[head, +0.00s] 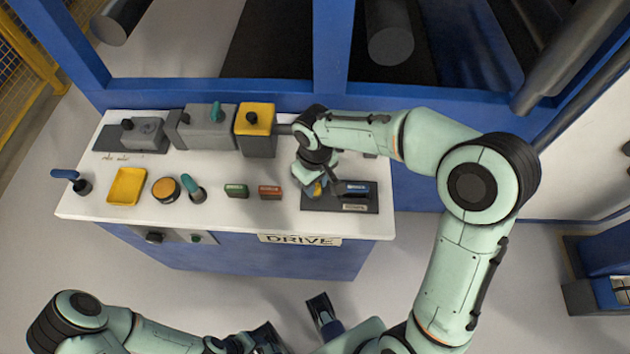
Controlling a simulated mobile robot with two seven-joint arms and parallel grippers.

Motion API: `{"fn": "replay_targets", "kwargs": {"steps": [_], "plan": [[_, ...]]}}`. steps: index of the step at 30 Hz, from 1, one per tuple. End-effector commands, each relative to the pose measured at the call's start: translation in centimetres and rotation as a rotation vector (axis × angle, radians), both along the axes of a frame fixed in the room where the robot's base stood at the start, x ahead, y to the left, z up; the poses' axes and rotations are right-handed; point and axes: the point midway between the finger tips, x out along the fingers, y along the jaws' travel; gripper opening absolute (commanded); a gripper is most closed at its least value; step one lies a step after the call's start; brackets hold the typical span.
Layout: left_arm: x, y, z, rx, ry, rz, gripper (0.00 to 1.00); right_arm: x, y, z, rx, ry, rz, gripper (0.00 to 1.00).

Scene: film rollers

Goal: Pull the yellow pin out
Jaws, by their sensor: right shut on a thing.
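The yellow pin (318,189) shows as a small yellow patch at my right gripper (325,189), over the dark plate (372,204) at the right of the white console top. The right gripper reaches down from above and is shut on the pin. The fingers and wrist hide most of the pin and the place where it meets the plate, so I cannot tell how far in it sits. My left gripper (292,328) is low in the view, in front of the console and away from it.
A blue piece (356,188) lies on the plate just right of the gripper. Green (236,190) and red-brown (270,191) blocks lie to its left. A yellow-topped box (256,120) stands behind. A yellow tray (127,186) and blue lever (72,180) are far left.

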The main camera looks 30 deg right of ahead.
Motion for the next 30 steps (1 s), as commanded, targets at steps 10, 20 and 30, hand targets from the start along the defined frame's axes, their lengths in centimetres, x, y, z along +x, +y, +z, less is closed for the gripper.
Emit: {"fn": "replay_targets", "kwargs": {"steps": [10,20,30], "plan": [[-0.3,0.0,1.0,-0.002,0.013,-0.002,0.43,0.0,0.0,1.7,0.0,-0.002,-0.001,0.0],[-0.3,0.0,1.0,-0.002,0.014,-0.002,0.43,0.0,0.0,1.7,0.0,-0.001,0.0,0.56],[-0.2,0.0,1.3,-0.002,0.013,-0.003,0.43,0.1,0.0,3.5,0.0,-0.004,0.001,0.56]]}}
